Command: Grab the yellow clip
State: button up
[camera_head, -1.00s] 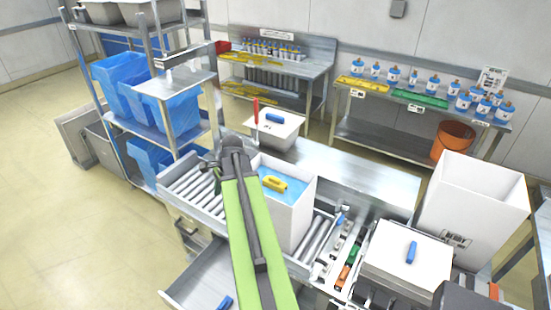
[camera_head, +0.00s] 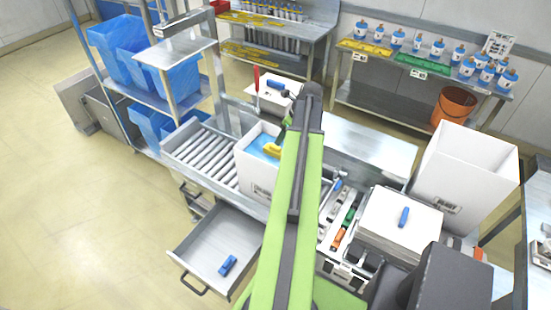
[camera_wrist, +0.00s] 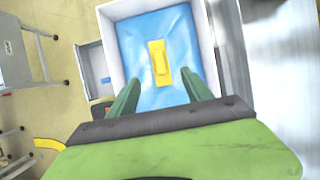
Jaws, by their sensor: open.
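The yellow clip (camera_head: 272,150) lies on the blue liner (camera_head: 262,140) inside the white open box (camera_head: 258,178). My arm covers part of the box and the clip's right end in the head view. In the wrist view the clip (camera_wrist: 160,62) shows whole, roughly upright in the picture, near the middle of the liner (camera_wrist: 140,40). My gripper (camera_wrist: 160,80) is open and empty. Its two green fingers reach over the near part of the box, one on each side of the clip's line. The clip is apart from both fingers. The gripper's height above it is hard to tell.
The box stands on a roller conveyor (camera_head: 203,158). An open drawer (camera_head: 215,245) with a blue clip (camera_head: 228,265) juts out below. A lidded box with a blue clip (camera_head: 404,217) and a tall white box (camera_head: 465,180) stand right. A red-handled tool (camera_head: 257,80) stands behind.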

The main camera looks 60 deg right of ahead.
aim_at(275, 148)
jog(key=b+x, duration=0.8)
jog(key=x, duration=0.2)
jog(key=shift+w+f, duration=0.2)
jog(key=shift+f, duration=0.1)
jog(key=shift+r, duration=0.15)
grip_shut()
